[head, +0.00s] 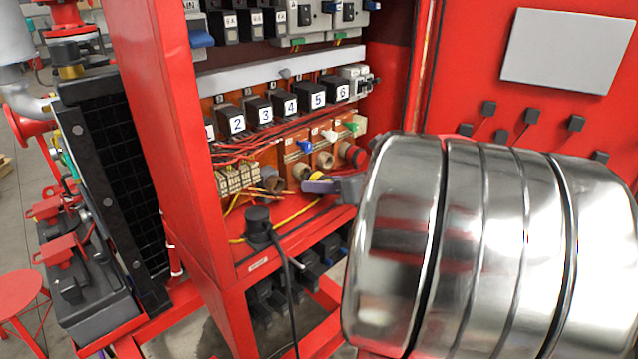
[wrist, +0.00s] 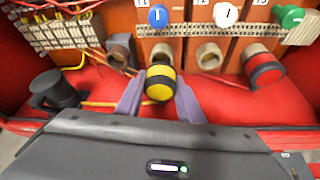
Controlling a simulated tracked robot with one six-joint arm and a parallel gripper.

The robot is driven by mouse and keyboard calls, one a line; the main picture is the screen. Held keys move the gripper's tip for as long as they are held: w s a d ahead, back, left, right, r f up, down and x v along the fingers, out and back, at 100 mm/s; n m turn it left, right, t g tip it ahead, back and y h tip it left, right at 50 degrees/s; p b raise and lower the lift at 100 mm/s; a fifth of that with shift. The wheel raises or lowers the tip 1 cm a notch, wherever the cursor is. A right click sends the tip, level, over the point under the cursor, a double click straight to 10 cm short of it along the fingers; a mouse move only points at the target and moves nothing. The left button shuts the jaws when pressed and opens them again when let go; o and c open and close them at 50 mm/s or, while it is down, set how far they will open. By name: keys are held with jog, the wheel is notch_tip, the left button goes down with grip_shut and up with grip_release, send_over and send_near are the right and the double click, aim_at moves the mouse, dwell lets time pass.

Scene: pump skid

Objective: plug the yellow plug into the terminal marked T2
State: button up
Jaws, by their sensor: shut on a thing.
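My gripper (wrist: 159,97) is shut on the yellow plug (wrist: 160,82), with one finger on each side of it. The plug is in front of and a little below the open socket (wrist: 160,53) under the blue knob; the view does not settle whether they touch. The T2 socket (wrist: 208,55), under the white knob (wrist: 226,14), is open and empty, to the right of the plug. In the head view, my gripper (head: 325,184) is low in front of the terminal row, and the yellow plug (head: 317,176) shows only in part.
A red plug (wrist: 263,70) sits under the green knob (wrist: 290,16), right of T2. A grey socket (wrist: 121,49) is to the left. A black plug with a cord (head: 258,228) stands at the cabinet's front ledge. Terminal blocks (head: 237,179) and loose wires lie left.

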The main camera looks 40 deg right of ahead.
jog(key=shift+s, duration=0.6)
jog(key=shift+s, duration=0.25)
dwell(0.3)
jog(key=shift+s+d+n, duration=0.15)
jog(key=shift+n, duration=0.15)
jog(key=shift+s+d+r+n+h, duration=0.1)
jog(key=shift+s+d+n+h, duration=0.3)
jog(key=shift+h, duration=0.3)
jog(key=s+d+n+h, duration=0.3)
jog(key=d+n, duration=0.1)
jog(key=d, duration=0.3)
